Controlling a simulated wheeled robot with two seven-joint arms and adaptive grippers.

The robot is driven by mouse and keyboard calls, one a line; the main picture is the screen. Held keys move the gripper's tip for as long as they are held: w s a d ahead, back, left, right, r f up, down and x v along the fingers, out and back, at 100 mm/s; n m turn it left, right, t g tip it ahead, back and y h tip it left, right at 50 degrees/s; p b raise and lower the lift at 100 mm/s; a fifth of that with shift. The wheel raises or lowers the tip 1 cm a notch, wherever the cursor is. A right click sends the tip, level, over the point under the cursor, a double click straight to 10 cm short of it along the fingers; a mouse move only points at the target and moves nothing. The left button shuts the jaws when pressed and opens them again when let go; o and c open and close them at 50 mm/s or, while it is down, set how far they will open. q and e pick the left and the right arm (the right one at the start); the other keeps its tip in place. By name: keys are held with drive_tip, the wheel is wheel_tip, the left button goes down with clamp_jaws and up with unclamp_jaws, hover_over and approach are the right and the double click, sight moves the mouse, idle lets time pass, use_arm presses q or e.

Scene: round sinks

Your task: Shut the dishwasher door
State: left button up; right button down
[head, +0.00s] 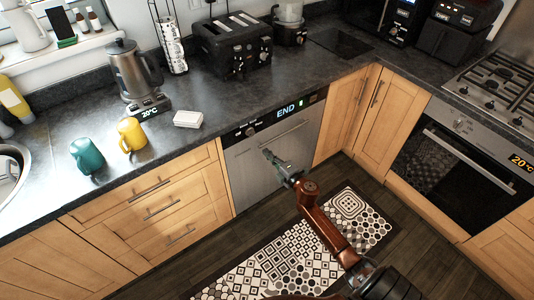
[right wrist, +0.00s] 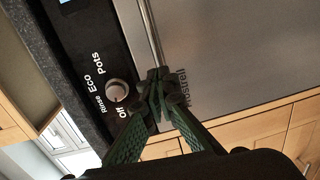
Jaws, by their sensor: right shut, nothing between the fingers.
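The dishwasher door (head: 262,170) is a silver panel under the counter, below a black control strip (head: 283,117) that reads END. In the head view it stands upright and looks about flush with the cabinet fronts. Its silver face fills much of the right wrist view (right wrist: 235,50). My right gripper (head: 268,154) is shut and empty in front of the door's upper part. In the right wrist view its fingertips (right wrist: 160,82) are close to the groove or handle line below the control strip; I cannot tell if they touch. My left gripper is not in view.
Wooden drawers (head: 160,207) are left of the dishwasher and a cupboard (head: 340,110) is right. The oven (head: 437,165) is at the right. A patterned mat (head: 290,258) lies on the floor below my right arm. Mugs, a kettle and a toaster (head: 232,45) stand on the counter.

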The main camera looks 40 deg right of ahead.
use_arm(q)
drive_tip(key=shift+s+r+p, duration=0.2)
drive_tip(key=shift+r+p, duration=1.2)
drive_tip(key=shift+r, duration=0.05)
use_arm(e)
drive_tip(key=s+r, duration=0.2)
drive_tip(key=s, duration=1)
drive_tip(key=shift+a+r, duration=0.25)
